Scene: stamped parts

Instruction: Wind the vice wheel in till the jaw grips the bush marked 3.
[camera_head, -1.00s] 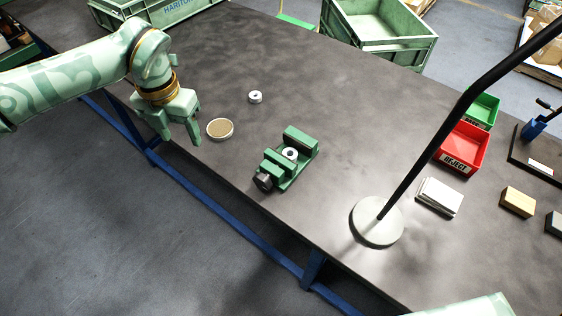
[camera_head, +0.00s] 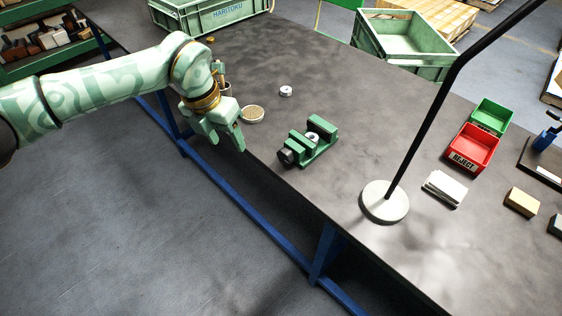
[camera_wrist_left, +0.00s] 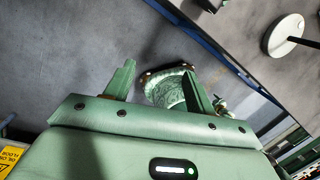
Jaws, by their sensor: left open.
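The green vice (camera_head: 322,150) stands on the dark bench near its front edge. Its dark wheel (camera_head: 287,157) faces the front left. A pale ring-shaped bush (camera_head: 313,137) sits between the jaws; its mark is too small to read, and I cannot tell whether the jaw touches it. My left gripper (camera_head: 227,147) is open and empty, fingers pointing down, left of the wheel and apart from it, by the bench's front edge. Its spread fingers also show in the left wrist view (camera_wrist_left: 158,85). My right gripper is out of view.
A second pale bush (camera_head: 286,91) and a round dish (camera_head: 252,116) lie behind and left of the vice. A lamp with a round base (camera_head: 384,203) stands to its right. Beyond are a red REJECT bin (camera_head: 473,148) and a green bin (camera_head: 492,116).

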